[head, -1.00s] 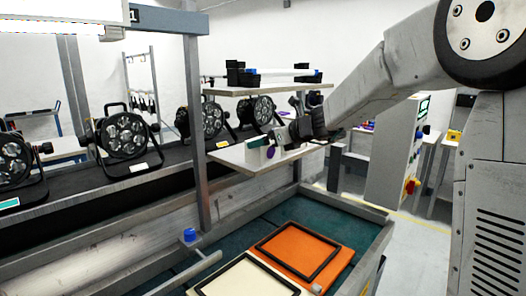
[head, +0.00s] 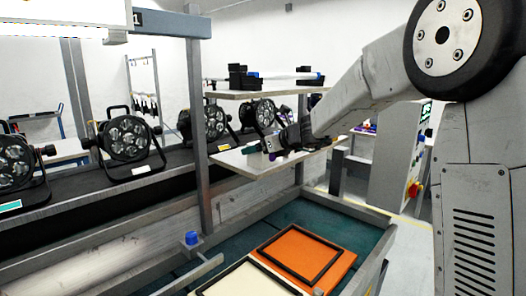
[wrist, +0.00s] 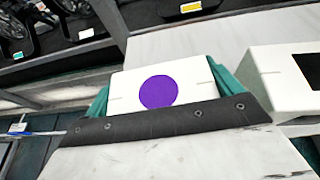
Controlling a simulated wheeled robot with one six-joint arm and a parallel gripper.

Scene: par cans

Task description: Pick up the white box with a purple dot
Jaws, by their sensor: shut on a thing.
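The white box with a purple dot (wrist: 190,77) is in the middle of the wrist view, dot facing the camera. My gripper (wrist: 160,76) is shut on it, with one teal finger against its left side and one against its right. The dark bar of my gripper crosses in front of the box's lower part. In the head view my gripper (head: 270,146) is at the lower shelf (head: 232,158), and the box is small and mostly hidden there. I cannot tell whether the box touches the shelf.
Another white box with a black square (wrist: 268,84) stands close to the right of my gripper. A metal post (head: 197,130) stands left of the shelf. Stage lights (head: 127,138) line the dark bench behind.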

